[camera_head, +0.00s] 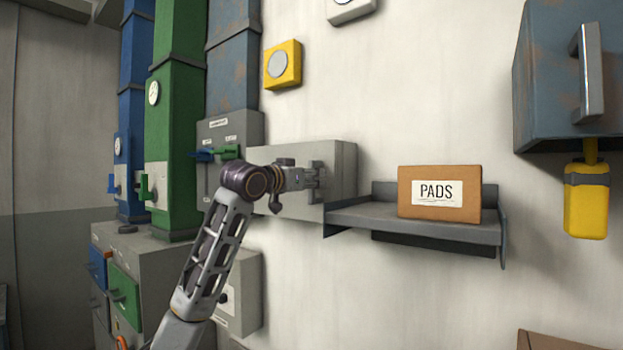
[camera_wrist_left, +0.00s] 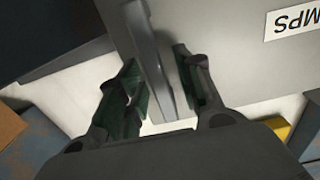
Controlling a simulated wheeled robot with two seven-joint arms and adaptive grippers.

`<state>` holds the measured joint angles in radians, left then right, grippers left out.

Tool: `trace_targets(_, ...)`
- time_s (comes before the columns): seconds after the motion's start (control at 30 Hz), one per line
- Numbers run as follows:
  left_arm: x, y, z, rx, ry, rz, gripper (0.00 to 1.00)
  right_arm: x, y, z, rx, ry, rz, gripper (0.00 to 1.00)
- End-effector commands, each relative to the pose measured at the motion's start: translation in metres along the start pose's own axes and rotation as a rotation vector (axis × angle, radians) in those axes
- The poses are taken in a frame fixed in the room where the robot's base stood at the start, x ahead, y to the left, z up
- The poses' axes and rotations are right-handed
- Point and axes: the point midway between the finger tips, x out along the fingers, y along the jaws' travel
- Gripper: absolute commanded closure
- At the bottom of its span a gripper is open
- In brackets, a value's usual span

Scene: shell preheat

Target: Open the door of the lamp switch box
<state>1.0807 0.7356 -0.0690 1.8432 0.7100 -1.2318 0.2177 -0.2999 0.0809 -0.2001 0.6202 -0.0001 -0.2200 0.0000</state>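The lamp switch box is the grey box (camera_head: 343,160) on the wall left of the shelf in the head view; its door looks shut. In the left wrist view its grey door face (camera_wrist_left: 225,50) carries a label (camera_wrist_left: 297,20) of which upside-down letters "MPS" show. A grey bar handle (camera_wrist_left: 148,45) stands out from the door. My left gripper (camera_head: 316,180) is in front of the door's right part. In the left wrist view its two fingers (camera_wrist_left: 157,78) are apart, one on each side of the handle, with gaps visible. My right gripper is not in view.
A grey shelf (camera_head: 370,216) with a PADS carton (camera_head: 440,196) is close on the right. A blue-grey cabinet (camera_head: 555,75) with a yellow bottle-like item (camera_head: 586,205) hangs farther right. Green (camera_head: 172,140) and blue (camera_head: 135,70) columns stand left. A grey lever panel (camera_head: 250,130) adjoins the box.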

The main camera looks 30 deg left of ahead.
Motion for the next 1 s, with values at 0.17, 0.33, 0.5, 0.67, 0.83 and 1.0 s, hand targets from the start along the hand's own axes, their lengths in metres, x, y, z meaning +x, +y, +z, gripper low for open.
trace_targets(0.17,-0.0002,0.0,0.0001,0.0,0.0,0.0,0.77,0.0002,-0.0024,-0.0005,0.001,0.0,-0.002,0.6)
trace_targets(0.33,-0.0002,0.0,0.0001,0.0,0.0,0.0,0.99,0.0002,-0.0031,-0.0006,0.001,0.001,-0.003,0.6)
trace_targets(0.5,-0.0003,0.0,0.0,0.0,0.0,0.0,1.0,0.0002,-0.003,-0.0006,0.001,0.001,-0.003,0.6)
trace_targets(0.67,-0.0005,-0.0001,0.0,0.0,0.0,0.0,1.0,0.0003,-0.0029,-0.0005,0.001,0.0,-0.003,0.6)
trace_targets(0.83,-0.0026,-0.0005,0.0001,0.0,0.001,0.006,1.0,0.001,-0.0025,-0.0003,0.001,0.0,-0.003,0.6)
trace_targets(1.0,-0.0086,-0.0013,0.0005,-0.001,0.001,0.026,1.0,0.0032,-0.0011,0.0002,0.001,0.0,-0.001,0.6)
